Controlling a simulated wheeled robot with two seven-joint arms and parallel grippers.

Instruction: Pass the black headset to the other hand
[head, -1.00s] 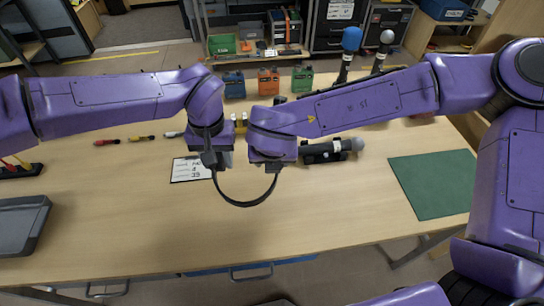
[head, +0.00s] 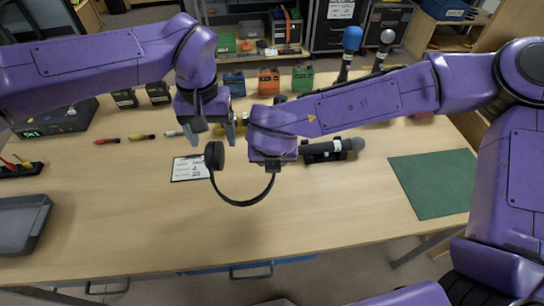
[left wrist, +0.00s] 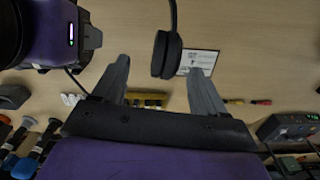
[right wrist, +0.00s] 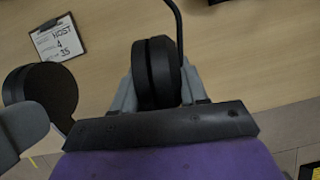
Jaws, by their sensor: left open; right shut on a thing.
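The black headset (head: 243,203) hangs above the table with its band curving downward. My right gripper (right wrist: 158,80) is shut on one ear cup of the black headset (right wrist: 152,62). In the head view that gripper (head: 272,163) is mostly hidden behind its own wrist. The other ear cup (head: 214,155) is free and hangs near my left gripper. My left gripper (head: 212,138) is open, raised just above and behind that cup. In the left wrist view the cup (left wrist: 166,55) shows beyond and between the left fingertips (left wrist: 162,80), apart from them.
A label card (head: 190,168) lies on the table below. The front middle of the table is clear.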

